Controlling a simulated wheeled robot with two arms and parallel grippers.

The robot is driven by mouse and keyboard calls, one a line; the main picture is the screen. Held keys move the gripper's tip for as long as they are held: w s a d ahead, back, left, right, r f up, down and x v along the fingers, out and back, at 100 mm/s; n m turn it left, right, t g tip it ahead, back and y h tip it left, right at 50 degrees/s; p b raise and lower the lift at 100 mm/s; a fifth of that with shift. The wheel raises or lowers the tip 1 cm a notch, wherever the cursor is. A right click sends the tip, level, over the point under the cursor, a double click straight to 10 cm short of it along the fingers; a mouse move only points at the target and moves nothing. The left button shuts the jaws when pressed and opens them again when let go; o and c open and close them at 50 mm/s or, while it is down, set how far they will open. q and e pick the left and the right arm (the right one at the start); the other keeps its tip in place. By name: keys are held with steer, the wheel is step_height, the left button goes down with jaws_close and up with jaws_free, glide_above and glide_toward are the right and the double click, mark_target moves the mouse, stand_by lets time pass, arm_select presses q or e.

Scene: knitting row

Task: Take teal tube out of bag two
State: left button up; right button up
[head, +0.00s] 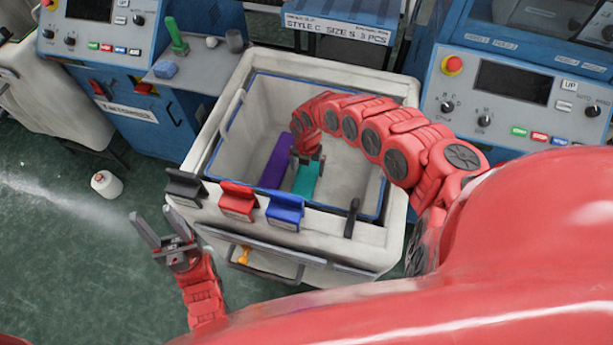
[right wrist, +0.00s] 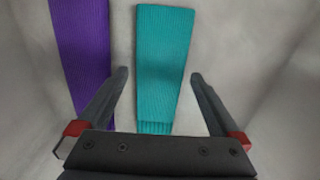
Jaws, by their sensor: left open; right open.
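The teal tube (head: 308,181) lies flat on the bottom of the white bag (head: 405,93), to the right of a purple tube (head: 276,163). In the right wrist view the teal tube (right wrist: 162,65) lies ahead of and between the open fingers of my right gripper (right wrist: 160,85), with its ribbed end nearest. The purple tube (right wrist: 82,50) is to the left there. My right gripper (head: 309,158) reaches down into the bag over the teal tube and holds nothing. My left gripper (head: 158,230) is open and empty, outside the bag at the lower left.
Black (head: 186,187), red (head: 238,201) and blue (head: 285,211) clips sit on the bag's front rim, with a dark handle-like piece (head: 352,218) to their right. Blue machines with control panels (head: 515,85) stand behind. A white cone (head: 106,184) stands on the green floor.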

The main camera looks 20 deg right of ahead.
steer(key=shift+a+f, duration=0.2)
steer(key=shift+f, duration=0.7)
steer(key=shift+d+f, duration=0.2)
steer(key=shift+f, duration=0.35)
steer(key=shift+c, duration=0.2)
steer(key=c, duration=1)
steer(key=shift+r, duration=0.15)
